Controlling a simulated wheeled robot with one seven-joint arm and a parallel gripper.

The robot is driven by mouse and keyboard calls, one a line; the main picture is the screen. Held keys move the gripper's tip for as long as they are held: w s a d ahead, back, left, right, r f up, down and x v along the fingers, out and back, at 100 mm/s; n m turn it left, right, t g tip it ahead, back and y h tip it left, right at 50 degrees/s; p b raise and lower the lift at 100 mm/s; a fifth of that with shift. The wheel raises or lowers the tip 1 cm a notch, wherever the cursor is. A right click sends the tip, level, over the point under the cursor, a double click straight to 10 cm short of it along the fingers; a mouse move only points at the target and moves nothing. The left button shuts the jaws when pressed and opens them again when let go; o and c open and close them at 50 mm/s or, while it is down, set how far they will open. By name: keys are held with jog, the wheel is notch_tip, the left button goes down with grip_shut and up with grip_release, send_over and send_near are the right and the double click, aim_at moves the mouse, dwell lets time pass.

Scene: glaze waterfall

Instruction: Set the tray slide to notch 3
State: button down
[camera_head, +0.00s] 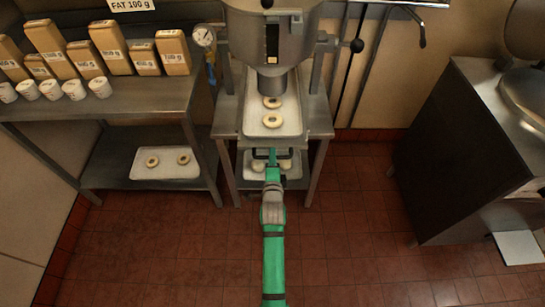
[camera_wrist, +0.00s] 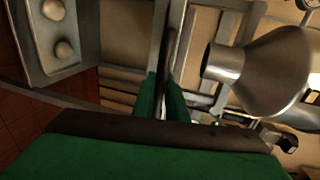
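The upper tray (camera_head: 289,124) lies below the nozzle of the steel hopper and carries two pale rings, one behind the other. At its front is a dark bar-shaped handle (camera_head: 258,154). My green gripper (camera_head: 271,157) is at this handle. In the wrist view the dark bar (camera_wrist: 170,45) runs between the two green fingers (camera_wrist: 163,98), which appear to press on it from both sides. No notch marks or numbers can be made out, so the slide's position cannot be read.
The steel hopper (camera_head: 270,25) hangs above the tray; its nozzle (camera_wrist: 225,64) is close by in the wrist view. A lower tray (camera_head: 297,176) with pale pieces is beneath. A shelf (camera_head: 130,105) stands left, a dark cabinet (camera_head: 450,160) right. Red tiled floor (camera_head: 340,220) is clear between.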

jog(key=f+v, duration=0.2)
jog(key=v, duration=0.9)
jog(key=shift+s+f, duration=0.15)
jog(key=shift+f, duration=0.05)
jog(key=c, duration=1.8)
grip_release()
jog(key=shift+o, duration=0.2)
jog(key=v, duration=1.1)
